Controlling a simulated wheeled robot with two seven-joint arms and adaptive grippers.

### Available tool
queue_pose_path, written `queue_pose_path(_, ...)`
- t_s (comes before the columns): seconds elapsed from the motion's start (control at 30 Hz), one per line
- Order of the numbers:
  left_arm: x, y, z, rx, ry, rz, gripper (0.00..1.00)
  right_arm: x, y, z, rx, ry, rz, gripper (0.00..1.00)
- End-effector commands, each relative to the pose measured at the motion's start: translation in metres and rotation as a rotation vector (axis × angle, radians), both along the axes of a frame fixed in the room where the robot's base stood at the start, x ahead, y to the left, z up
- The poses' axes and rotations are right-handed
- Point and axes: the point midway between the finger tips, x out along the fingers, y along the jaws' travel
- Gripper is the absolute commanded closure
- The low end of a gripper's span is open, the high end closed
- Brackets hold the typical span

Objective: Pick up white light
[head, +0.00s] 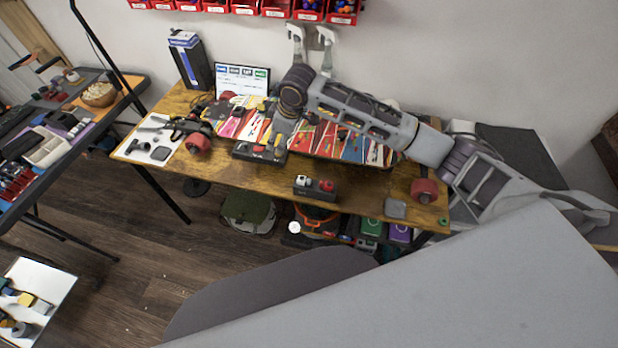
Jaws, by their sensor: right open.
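A small white piece (303,181), which looks like the white light, sits at the left end of a dark block (315,190) near the front edge of the wooden table. A small red piece (327,185) sits beside it on the same block. My right arm reaches in from the right over the table. My right gripper (312,38) is near the wall at the back, fingers apart and empty, well behind and above the white piece. My left gripper is not in view.
The wooden table (245,177) bears colourful boards (327,138), a dark tool box (260,152), a tall box (189,60), a small screen (241,80) and red wheels (424,190). Red bins (277,8) hang on the wall. A dark side table stands at left. Bare tabletop surrounds the dark block.

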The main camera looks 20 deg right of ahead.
Motion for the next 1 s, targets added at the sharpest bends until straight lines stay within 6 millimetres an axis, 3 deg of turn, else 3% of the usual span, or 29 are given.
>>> queue_pose_path(0.37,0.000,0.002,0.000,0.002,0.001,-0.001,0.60,-0.028,-0.008,-0.004,-0.059,0.108,0.026,0.48)
queue_pose_path(0.73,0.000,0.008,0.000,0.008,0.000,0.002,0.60,-0.055,-0.029,-0.009,-0.153,0.232,0.043,0.48)
queue_pose_path(1.0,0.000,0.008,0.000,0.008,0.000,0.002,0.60,-0.066,-0.041,-0.010,-0.211,0.279,0.051,0.48)
